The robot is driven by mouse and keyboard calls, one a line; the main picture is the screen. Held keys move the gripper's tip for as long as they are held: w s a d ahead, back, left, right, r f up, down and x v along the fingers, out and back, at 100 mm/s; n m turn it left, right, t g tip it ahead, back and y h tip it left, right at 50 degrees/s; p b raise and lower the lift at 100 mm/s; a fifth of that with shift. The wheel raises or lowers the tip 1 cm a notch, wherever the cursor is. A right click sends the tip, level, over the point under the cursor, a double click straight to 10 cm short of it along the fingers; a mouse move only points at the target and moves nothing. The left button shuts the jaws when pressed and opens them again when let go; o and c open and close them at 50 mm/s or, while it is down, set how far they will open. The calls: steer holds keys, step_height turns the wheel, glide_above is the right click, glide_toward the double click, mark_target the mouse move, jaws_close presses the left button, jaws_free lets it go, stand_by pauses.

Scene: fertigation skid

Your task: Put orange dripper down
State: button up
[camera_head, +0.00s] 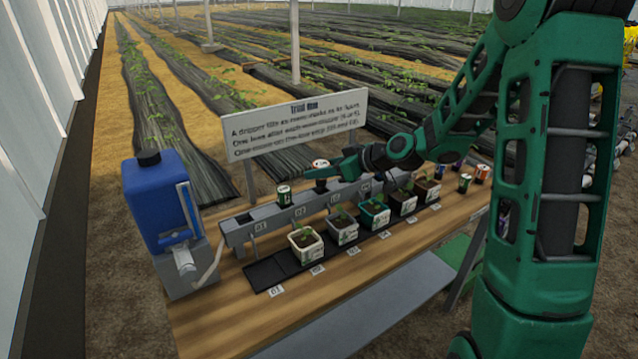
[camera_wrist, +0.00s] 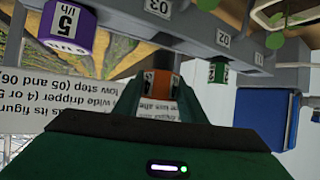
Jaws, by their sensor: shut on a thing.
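The orange dripper (camera_wrist: 160,82) is between my gripper's (camera_wrist: 157,98) two fingers, which are shut on it. A dark round piece shows just under the dripper; I cannot tell whether the two touch. A green dripper (camera_head: 284,195) stands on the rail to its left; it also shows in the wrist view (camera_wrist: 218,69).
Potted seedlings (camera_head: 306,243) stand in a row before the rail on a dark strip with number labels. A blue tank (camera_head: 155,200) stands at the left end. A sign (camera_head: 297,124) rises behind. More drippers (camera_head: 465,183) stand at the table's right end. The wooden front is clear.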

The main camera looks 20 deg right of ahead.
mark_target(325, 183)
steer(key=shift+f, duration=1.95)
steer(key=shift+f, duration=0.4)
